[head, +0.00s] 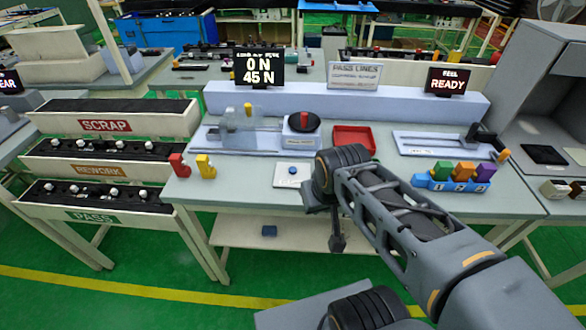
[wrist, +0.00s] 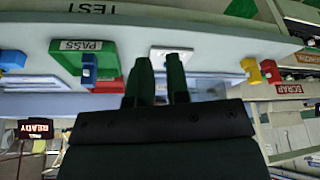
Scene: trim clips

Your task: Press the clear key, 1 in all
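My gripper (head: 337,244) hangs below my wrist, in front of the table edge and right of the plate in the picture. In the wrist view its two dark fingers (wrist: 160,65) stand apart with a gap and nothing between them. They look clear of the plate.
Red (head: 178,165) and yellow (head: 205,167) clips stand left of the plate. A red tray (head: 354,138) lies behind it. A green PASS tray (wrist: 67,58) shows in the wrist view. A blue rack (head: 450,186) of clips stands right. Displays read 0 N, 45 N (head: 259,68) and READY (head: 447,81).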

